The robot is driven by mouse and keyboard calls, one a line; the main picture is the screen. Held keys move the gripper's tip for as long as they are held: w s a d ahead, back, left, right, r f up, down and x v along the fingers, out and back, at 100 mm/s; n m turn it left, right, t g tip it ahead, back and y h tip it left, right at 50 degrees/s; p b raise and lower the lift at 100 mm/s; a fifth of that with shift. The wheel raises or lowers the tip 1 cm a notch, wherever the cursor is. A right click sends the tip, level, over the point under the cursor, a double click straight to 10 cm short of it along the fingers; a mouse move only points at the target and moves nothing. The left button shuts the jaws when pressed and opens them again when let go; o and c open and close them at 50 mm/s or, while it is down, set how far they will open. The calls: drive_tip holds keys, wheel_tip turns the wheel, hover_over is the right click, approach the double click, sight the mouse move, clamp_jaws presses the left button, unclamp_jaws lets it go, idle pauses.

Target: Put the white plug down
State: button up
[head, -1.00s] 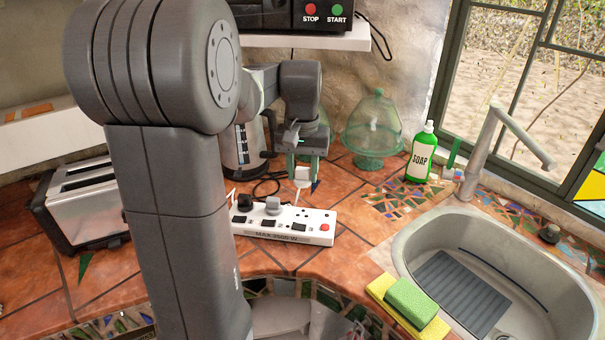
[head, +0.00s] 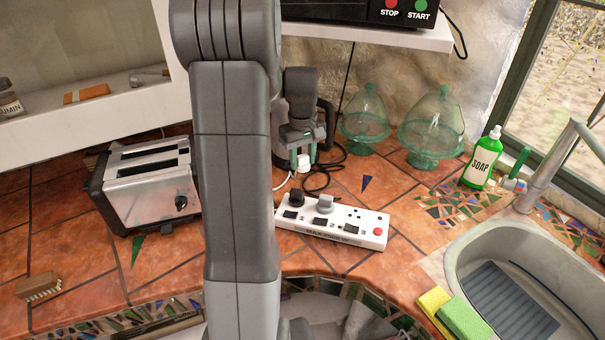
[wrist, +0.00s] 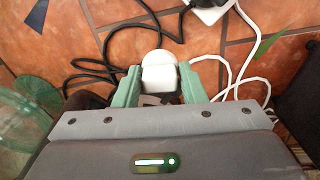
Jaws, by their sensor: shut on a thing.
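The white plug (head: 303,163) is between the green fingers of my gripper (head: 304,155), behind and a little left of the power strip in the head view. In the wrist view the plug (wrist: 159,73) sits between the two fingertips (wrist: 158,82), and my gripper is shut on it. A white cord (wrist: 235,75) lies on the tiles beside it. The head view does not clearly show whether the plug touches the counter.
A toaster (head: 150,185) stands left and a kettle (head: 325,128) stands close behind my gripper. Black cable (head: 325,180) lies nearby. Glass domes (head: 433,125), a soap bottle (head: 482,160) and the sink (head: 465,250) are right. Open tile lies right of my gripper.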

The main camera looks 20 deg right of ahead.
sight(303, 156)
drive_tip(key=shift+f, duration=2.85)
drive_tip(key=shift+f, duration=0.2)
drive_tip(key=o, duration=1)
drive_tip(key=shift+r, duration=0.1)
wheel_tip(303, 156, up, 12)
drive_tip(key=shift+r, duration=0.15)
